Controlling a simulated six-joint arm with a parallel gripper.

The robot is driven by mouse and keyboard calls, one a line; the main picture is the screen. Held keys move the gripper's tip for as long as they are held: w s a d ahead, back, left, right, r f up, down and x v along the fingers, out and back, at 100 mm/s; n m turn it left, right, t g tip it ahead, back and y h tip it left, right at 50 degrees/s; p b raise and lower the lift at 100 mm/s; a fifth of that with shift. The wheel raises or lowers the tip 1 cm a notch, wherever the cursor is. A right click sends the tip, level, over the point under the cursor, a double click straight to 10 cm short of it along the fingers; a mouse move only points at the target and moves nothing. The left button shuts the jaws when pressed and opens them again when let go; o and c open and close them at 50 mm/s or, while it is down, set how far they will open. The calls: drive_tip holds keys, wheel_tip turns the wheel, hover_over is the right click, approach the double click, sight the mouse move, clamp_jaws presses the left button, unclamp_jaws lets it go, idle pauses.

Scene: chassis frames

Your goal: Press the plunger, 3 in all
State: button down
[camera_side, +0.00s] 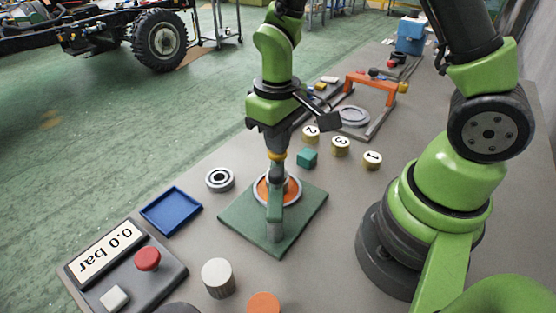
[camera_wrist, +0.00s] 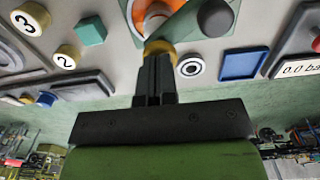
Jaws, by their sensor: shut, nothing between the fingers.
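The plunger's yellow cap (camera_side: 277,155) stands upright over an orange disc (camera_side: 266,190) with a pale ring, on a green base plate (camera_side: 245,222) with a green post (camera_side: 275,222). My gripper (camera_side: 278,146) points down with its fingers shut and empty, right above the cap. In the wrist view, the fingertips (camera_wrist: 157,58) cover part of the yellow cap (camera_wrist: 160,46). I cannot tell whether they touch it or leave a small gap. The plunger's lower part is partly hidden behind the post in the side view.
A panel with a "0.0 bar" display (camera_side: 107,252) and red button (camera_side: 147,259) is at lower left, near a blue tray (camera_side: 171,210). A teal cube (camera_side: 307,158) and numbered discs (camera_side: 341,146) lie right of the plunger. An orange-handled frame (camera_side: 371,86) stands behind.

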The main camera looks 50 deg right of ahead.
drive_tip(key=shift+f, duration=0.45)
drive_tip(key=shift+r, duration=1.55)
drive_tip(key=shift+f, duration=0.2)
drive_tip(key=shift+f, duration=1.3)
drive_tip(key=shift+r, duration=1.5)
